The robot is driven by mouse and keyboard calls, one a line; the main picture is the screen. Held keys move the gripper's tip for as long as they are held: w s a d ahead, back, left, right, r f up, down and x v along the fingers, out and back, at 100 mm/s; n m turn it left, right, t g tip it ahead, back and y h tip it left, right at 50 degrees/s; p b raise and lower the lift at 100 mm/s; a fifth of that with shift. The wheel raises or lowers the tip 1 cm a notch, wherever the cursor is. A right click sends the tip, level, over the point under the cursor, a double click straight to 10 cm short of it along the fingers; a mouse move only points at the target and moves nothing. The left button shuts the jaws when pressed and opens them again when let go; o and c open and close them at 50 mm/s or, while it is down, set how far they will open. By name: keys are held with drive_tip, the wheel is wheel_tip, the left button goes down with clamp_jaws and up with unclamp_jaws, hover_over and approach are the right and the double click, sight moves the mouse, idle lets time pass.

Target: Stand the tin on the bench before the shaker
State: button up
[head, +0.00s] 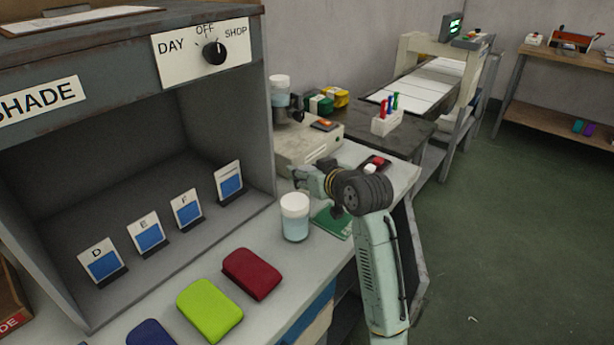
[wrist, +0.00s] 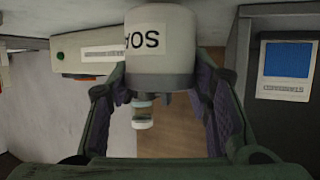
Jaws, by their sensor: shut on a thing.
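In the wrist view, which is upside down, a white tin (wrist: 160,38) with a grey end band and dark lettering sits between the fingers. My gripper (wrist: 160,95) is shut on it, a pad on each side. In the head view my gripper (head: 302,178) is low over the bench (head: 265,222), in front of a beige machine that looks like the shaker (head: 310,148). The shaker's front also shows at the left of the wrist view (wrist: 88,52). Whether the tin touches the bench is unclear.
A green pad (head: 332,222) and a red block (head: 251,273) lie nearby. Another jar (head: 280,90) is up at the shaker. The shade cabinet (head: 265,135) borders the left.

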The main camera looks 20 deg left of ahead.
drive_tip(key=shift+f, duration=0.75)
drive_tip(key=shift+f, duration=0.25)
drive_tip(key=o, duration=0.9)
drive_tip(key=shift+r, duration=0.1)
drive_tip(key=shift+r, duration=0.25)
drive_tip(key=shift+s+d, duration=0.25)
drive_tip(key=b+v, duration=0.2)
drive_tip(key=v, duration=0.9)
drive_tip(key=shift+b, duration=0.35)
